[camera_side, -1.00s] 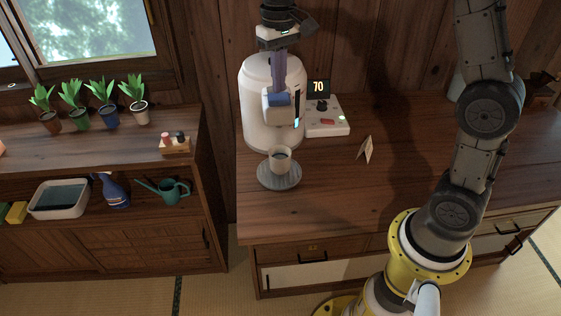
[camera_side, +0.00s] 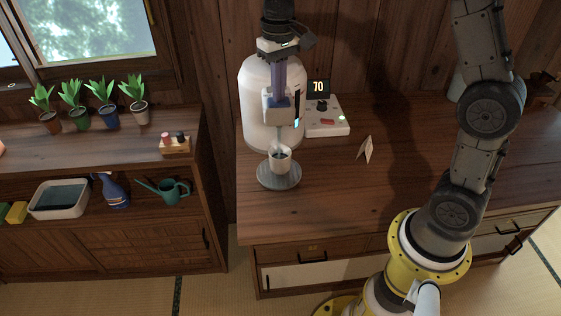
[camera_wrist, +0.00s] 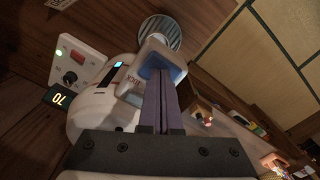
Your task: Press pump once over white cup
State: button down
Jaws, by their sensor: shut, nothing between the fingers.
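The white dispenser (camera_side: 258,95) stands on the wooden counter. Its pump head, a white block with a blue top (camera_side: 277,113), juts out at the front; it also shows in the wrist view (camera_wrist: 131,92). My gripper (camera_side: 278,97) is shut and empty, pointing down with its fingertips on the blue top. In the wrist view my purple fingers (camera_wrist: 161,78) lie together against the blue part. The white cup (camera_side: 280,163) stands upright on a round grey coaster (camera_side: 279,178) below the pump head. A thin pale stream runs from the head into the cup.
A white control box (camera_side: 327,121) with a display reading 70 (camera_side: 318,87) stands right of the dispenser. A folded card (camera_side: 365,150) stands farther right. A shelf unit at the left holds potted plants (camera_side: 103,101). The counter's front is clear.

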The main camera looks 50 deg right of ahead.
jog(key=shift+r, duration=1.35)
jog(key=shift+r, duration=0.1)
jog(key=shift+r, duration=2.95)
